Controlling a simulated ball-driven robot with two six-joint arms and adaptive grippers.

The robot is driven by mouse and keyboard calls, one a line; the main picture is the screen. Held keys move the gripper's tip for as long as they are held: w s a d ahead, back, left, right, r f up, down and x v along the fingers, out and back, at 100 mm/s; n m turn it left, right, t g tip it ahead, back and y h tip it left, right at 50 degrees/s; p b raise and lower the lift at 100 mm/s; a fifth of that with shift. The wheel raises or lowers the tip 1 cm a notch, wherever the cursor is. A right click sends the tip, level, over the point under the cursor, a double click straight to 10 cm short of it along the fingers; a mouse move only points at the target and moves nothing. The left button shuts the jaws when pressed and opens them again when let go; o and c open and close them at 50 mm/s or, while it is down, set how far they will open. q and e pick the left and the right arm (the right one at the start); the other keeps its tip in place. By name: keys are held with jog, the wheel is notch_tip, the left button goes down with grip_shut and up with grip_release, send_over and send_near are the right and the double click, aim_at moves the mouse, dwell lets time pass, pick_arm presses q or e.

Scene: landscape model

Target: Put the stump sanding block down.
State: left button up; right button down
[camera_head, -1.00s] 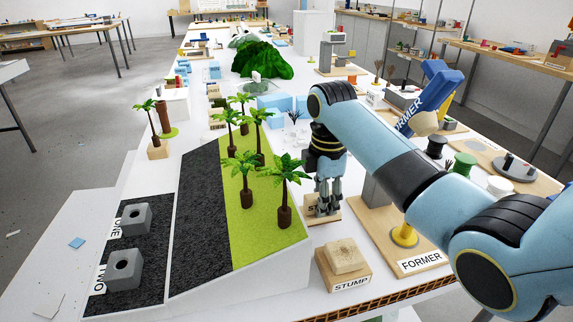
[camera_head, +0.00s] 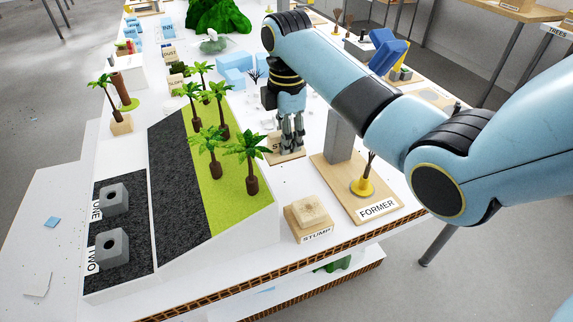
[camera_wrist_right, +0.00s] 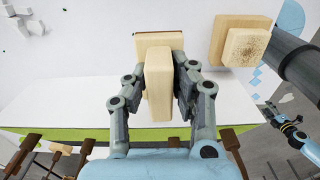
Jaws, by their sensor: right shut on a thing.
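My right gripper (camera_head: 291,138) points down over a small wooden base (camera_head: 287,154) with a partly hidden label starting with S. In the right wrist view my right gripper (camera_wrist_right: 158,92) is shut on a pale wooden block, the stump sanding block (camera_wrist_right: 158,88). The small base (camera_wrist_right: 160,40) shows behind it; I cannot tell whether block and base touch. In the head view the fingers mostly hide the held block. My left gripper (camera_wrist_right: 274,114) appears small at the right of the wrist view; its opening is unclear.
The board labelled FORMER (camera_head: 385,202) stands right of my gripper. A green slope (camera_head: 226,190) with palm trees lies to the left. The table's front edge (camera_head: 340,243) is close.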

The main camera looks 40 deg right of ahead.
jog(key=shift+r+p, duration=0.3)
jog(key=shift+r, duration=0.25)
pick_arm(q)
jog(key=shift+r+b, duration=0.15)
jog(key=shift+b, duration=0.6)
pick_arm(e)
notch_tip(320, 180, down, 10)
jog(key=shift+r, duration=0.2)
jog(key=shift+f, duration=0.15)
jog(key=c, duration=1.1)
grip_release()
